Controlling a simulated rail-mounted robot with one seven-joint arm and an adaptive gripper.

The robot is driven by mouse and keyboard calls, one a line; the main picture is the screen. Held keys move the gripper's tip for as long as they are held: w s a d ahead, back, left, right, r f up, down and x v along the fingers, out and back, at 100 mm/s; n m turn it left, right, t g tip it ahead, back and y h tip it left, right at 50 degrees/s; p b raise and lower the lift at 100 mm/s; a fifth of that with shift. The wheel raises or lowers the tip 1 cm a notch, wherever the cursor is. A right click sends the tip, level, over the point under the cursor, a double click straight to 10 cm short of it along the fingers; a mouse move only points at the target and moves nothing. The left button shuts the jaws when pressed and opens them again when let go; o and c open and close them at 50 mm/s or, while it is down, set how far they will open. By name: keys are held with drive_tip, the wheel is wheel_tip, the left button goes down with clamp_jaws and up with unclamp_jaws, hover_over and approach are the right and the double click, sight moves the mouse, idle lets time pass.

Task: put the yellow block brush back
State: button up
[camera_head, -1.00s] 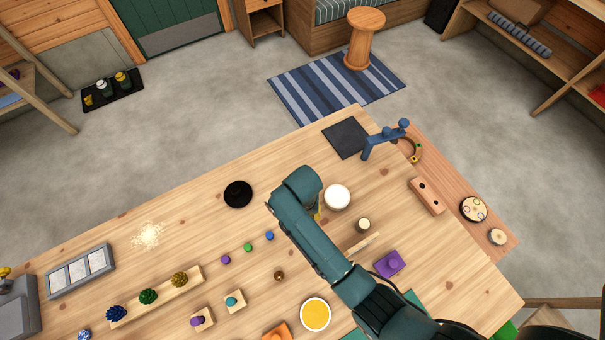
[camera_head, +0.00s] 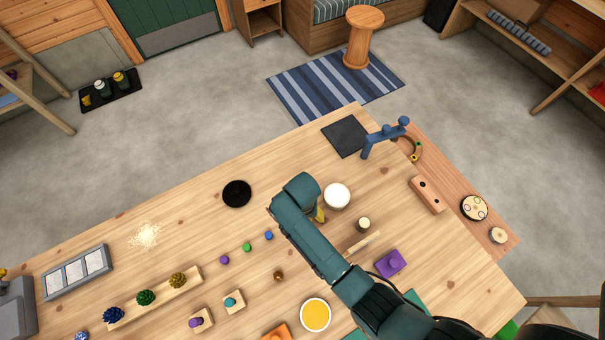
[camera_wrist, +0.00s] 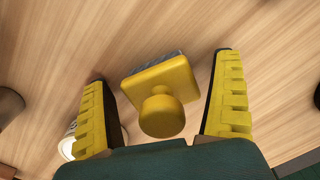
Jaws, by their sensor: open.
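The yellow block brush (camera_wrist: 172,80) has a square block with a round knob on top and grey bristles showing along its far edge. In the wrist view it sits on the wooden table between my gripper's two yellow fingers. My gripper (camera_wrist: 162,70) is open, with a gap between the brush and each finger. In the head view my arm covers most of this spot. Only a small yellow patch shows beside the arm, and I cannot tell whether it is brush or finger.
A white round item (camera_head: 337,196) and a small jar (camera_head: 363,224) stand close by on the table (camera_head: 200,225). A purple knobbed block (camera_head: 390,263), a yellow-topped bowl (camera_head: 315,315), a black disc (camera_head: 237,194) and a blue rack (camera_head: 385,137) are around. A dark mat (camera_head: 346,136) lies bare.

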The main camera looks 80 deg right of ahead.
wheel_tip(320, 180, up, 12)
drive_tip(key=shift+r+p, duration=0.2)
drive_tip(key=shift+p, duration=1)
drive_tip(key=w+a+r+n+t+h, duration=0.2)
drive_tip(key=w+r+n+t, duration=0.25)
drive_tip(key=w+r, duration=0.6)
drive_tip(key=w+a+r+n+t+h, duration=0.25)
drive_tip(key=w+r+t, duration=0.25)
drive_tip(key=w+r, duration=0.55)
drive_tip(key=s+a+r+n+t+y, duration=0.1)
drive_tip(key=a+r+n+t, duration=0.3)
drive_tip(key=r, duration=1.2)
drive_tip(key=s+a+r+n+t+y, duration=0.1)
drive_tip(key=a+r+n+t+y, duration=0.2)
drive_tip(key=a+r, duration=1)
wheel_tip(320, 180, up, 3)
drive_tip(key=n+t, duration=0.2)
drive_tip(key=t, duration=0.3)
drive_tip(key=shift+s+a+t, duration=0.15)
drive_tip(key=shift+s+t, duration=0.15)
drive_tip(key=shift+t, duration=0.05)
